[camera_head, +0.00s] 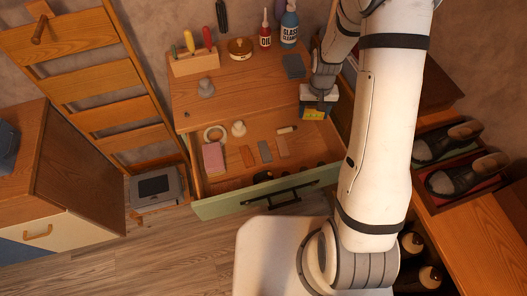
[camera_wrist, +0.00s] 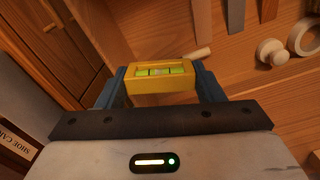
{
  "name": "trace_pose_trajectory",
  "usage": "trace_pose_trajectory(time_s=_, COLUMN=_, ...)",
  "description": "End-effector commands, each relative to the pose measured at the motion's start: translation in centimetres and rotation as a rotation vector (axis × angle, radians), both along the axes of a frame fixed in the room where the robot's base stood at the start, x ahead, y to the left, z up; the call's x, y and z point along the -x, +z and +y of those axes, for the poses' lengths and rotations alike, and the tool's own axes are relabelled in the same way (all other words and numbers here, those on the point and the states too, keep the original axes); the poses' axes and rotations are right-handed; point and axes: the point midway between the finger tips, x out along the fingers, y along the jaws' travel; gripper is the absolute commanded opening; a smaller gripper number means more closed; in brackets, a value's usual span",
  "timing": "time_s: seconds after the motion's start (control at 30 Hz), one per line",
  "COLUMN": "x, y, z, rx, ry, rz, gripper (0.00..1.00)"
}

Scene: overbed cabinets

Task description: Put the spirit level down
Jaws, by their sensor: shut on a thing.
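The yellow spirit level (camera_wrist: 161,86) with green vials is between the two blue fingers of my gripper (camera_wrist: 160,88) in the wrist view. My gripper is shut on it. In the head view the spirit level (camera_head: 314,114) shows as a small yellow block under my gripper (camera_head: 316,108), at the right part of the open drawer (camera_head: 262,190) with the green front. I cannot tell exactly how high the level is above the drawer floor.
The drawer holds a pink block (camera_head: 213,158), a tape ring (camera_head: 215,133), a round knob (camera_head: 239,128) and several flat strips (camera_head: 265,151). The cabinet top (camera_head: 235,92) bears a tool block (camera_head: 195,63), an oil bottle (camera_head: 265,36) and a glass cleaner bottle (camera_head: 289,24). Its front middle is clear.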

Motion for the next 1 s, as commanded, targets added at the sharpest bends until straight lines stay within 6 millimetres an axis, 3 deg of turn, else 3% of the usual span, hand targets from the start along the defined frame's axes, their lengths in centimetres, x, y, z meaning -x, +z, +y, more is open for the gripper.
trace_pose_trajectory(time_s=0.5, x=-1.0, y=-6.6, z=-0.5, rx=-0.001, ry=0.211, rz=-0.004, gripper=0.35)
trace_pose_trajectory(time_s=0.83, x=-1.1, y=-8.3, z=-0.6, rx=-0.003, ry=0.304, rz=0.001, gripper=0.35)
trace_pose_trajectory(time_s=1.0, x=-1.0, y=-11.3, z=-0.6, rx=-0.002, ry=0.307, rz=0.005, gripper=0.35)
